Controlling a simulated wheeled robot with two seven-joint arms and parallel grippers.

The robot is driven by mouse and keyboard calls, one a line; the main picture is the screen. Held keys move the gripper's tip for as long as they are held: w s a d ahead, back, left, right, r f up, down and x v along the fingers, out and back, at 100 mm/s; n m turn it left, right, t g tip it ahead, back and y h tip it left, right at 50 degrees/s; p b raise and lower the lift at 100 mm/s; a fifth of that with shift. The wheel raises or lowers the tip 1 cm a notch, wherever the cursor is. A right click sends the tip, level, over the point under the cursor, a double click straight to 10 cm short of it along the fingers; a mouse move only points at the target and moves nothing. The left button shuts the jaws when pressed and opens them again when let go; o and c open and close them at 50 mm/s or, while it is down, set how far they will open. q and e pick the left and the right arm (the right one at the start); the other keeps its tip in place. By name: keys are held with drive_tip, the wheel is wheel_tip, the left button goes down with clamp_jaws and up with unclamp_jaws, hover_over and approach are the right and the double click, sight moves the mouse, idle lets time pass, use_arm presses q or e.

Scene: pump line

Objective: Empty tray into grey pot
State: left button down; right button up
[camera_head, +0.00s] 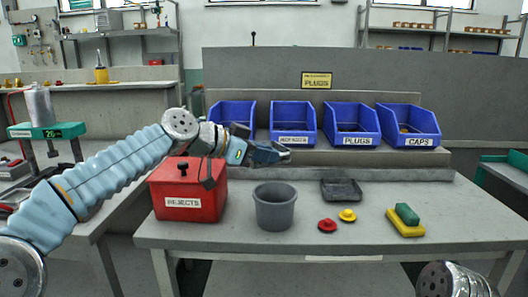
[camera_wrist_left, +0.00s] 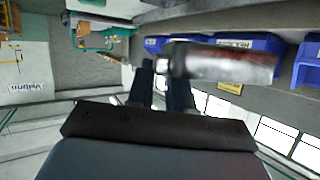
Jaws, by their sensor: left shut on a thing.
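The grey pot (camera_head: 275,210) stands upright on the front table, and I cannot see down to its bottom. A small black tray (camera_head: 341,190) sits on the table to the right of the pot; its contents are not clear. My left gripper (camera_head: 284,154) is above and behind the pot, in front of the blue bins. In the left wrist view its fingers (camera_wrist_left: 166,80) are shut on a shiny, dark brown and silver elongated piece (camera_wrist_left: 225,62) that sticks out to the right. In the head view this piece barely shows. My right gripper is out of view.
A red rejects box (camera_head: 187,202) stands left of the pot. A red cap (camera_head: 327,226), a yellow cap (camera_head: 347,215) and a green and yellow sponge (camera_head: 406,222) lie right. Blue bins (camera_head: 293,118) line the back shelf. The front table edge is clear.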

use_arm(q)
drive_tip(key=f+m, duration=0.1)
drive_tip(key=s+f+m+t+b, duration=0.1)
drive_tip(key=f, duration=0.1)
drive_tip(key=f+m+t+b, duration=0.1)
drive_tip(key=shift+s+d+f+y, duration=0.2)
drive_tip(key=shift+s+d+y, duration=0.1)
drive_tip(key=shift+y, duration=0.1)
idle(0.4)
drive_tip(key=shift+b, duration=0.3)
drive_tip(key=shift+f+m+t+b, duration=0.15)
drive_tip(key=shift+m+t+b, duration=0.85)
drive_tip(key=shift+b, duration=1.55)
drive_tip(key=shift+s+m, duration=0.1)
drive_tip(key=shift+m, duration=0.2)
drive_tip(key=shift+m+y+b, duration=0.3)
drive_tip(key=shift+m+b, duration=0.1)
drive_tip(key=shift+b, duration=0.45)
